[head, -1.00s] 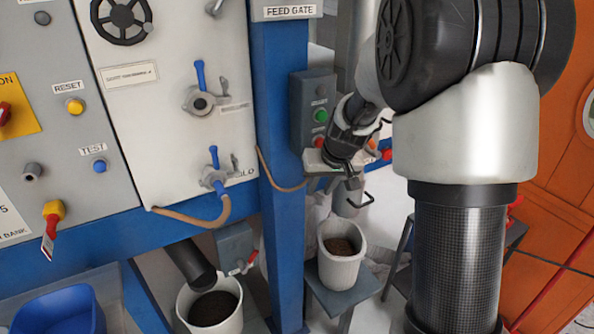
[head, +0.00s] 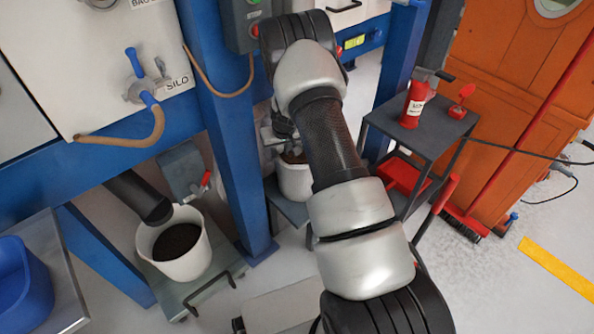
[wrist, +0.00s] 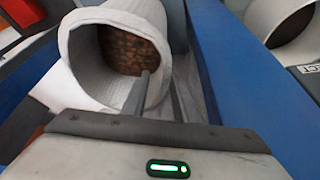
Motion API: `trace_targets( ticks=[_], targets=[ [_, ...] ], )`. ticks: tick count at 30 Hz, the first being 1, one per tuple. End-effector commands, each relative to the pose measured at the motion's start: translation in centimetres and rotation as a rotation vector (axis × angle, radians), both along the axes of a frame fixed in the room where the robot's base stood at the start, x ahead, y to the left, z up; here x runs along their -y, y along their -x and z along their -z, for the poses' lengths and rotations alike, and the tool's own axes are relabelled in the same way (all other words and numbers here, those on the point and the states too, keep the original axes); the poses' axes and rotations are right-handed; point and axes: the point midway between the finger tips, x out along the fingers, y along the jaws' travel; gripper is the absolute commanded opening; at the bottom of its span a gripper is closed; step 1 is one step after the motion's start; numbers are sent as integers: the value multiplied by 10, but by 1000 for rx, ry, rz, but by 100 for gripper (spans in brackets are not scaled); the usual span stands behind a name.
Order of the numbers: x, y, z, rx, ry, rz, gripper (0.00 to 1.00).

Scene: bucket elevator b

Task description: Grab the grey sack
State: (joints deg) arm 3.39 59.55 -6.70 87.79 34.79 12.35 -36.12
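The grey sack (wrist: 78,62), pale with a thick rolled rim and brown grains inside, is close up in the wrist view, its mouth facing the camera. In the head view the sack (head: 295,183) stands on a small grey stand behind the blue post, partly hidden by my arm. My gripper (wrist: 146,82) is at the sack's mouth. One narrow grey finger shows across the near rim; a second finger is not distinguishable. Whether the finger touches the rim is unclear. In the head view the gripper is mostly hidden by my arm.
A blue post (head: 228,130) stands just left of the sack. A white bucket (head: 196,262) of dark grains sits under a black spout (head: 140,197). Pale floor is open at lower right.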

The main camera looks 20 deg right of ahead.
Motion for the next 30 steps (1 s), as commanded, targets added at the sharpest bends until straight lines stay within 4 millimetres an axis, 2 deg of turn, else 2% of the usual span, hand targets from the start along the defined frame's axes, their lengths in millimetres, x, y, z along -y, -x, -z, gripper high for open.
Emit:
trace_targets(
  ticks=[7,12,15,24,25,29,30],
  targets=[
    [-1,-6,21,-2,-1,-1,26],
    [-4,-11,48,-2,-1,0,26],
    [-3,-16,57,-1,0,-1,26],
    [-3,-19,61,0,-1,0,26],
    [-3,-19,61,0,-1,0,25],
    [-3,-19,61,0,-1,0,3],
    [-3,-19,61,0,-1,0,0]
  ],
)
